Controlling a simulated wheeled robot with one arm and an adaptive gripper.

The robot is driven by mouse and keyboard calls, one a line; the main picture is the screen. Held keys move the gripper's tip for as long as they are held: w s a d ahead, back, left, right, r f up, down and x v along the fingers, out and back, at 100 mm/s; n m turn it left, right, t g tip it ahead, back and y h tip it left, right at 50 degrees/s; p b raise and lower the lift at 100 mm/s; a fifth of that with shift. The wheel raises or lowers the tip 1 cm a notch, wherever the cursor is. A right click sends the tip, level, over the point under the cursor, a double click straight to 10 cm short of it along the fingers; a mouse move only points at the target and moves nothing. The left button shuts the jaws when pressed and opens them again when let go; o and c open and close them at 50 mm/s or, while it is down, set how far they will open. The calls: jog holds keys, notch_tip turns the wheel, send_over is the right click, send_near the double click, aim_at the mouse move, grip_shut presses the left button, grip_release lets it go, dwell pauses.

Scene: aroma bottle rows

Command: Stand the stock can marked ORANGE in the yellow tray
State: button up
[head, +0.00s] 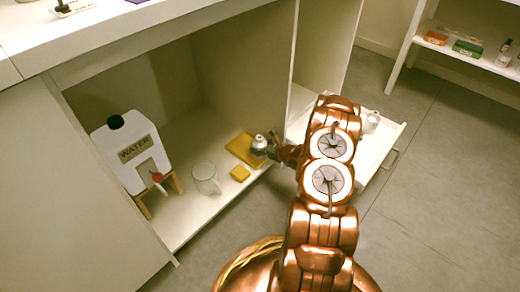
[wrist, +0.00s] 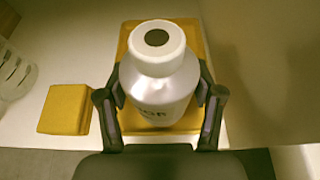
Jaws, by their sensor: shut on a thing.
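My gripper (wrist: 160,98) is shut on a pale metallic can (wrist: 160,80) with a white collar and a dark opening on top. The can looks upright in the wrist view. Dark letters show low on its side, but I cannot read the whole word. The yellow tray (wrist: 190,30) lies behind and beneath the can in that view. In the head view the can (head: 259,143) is at the right edge of the yellow tray (head: 240,147), inside the open cabinet. I cannot tell whether the can's base touches the tray; the base is hidden.
A yellow block or sponge (head: 240,173) lies in front of the tray. A clear glass mug (head: 205,180) and a white WATER container (head: 133,150) on a wooden stand are to the left. The cabinet wall is close on the right. An open drawer (head: 385,150) lies beyond my arm.

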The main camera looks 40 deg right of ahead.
jog(key=shift+f, duration=0.15)
jog(key=o, duration=1.6)
jog(key=shift+c, duration=0.2)
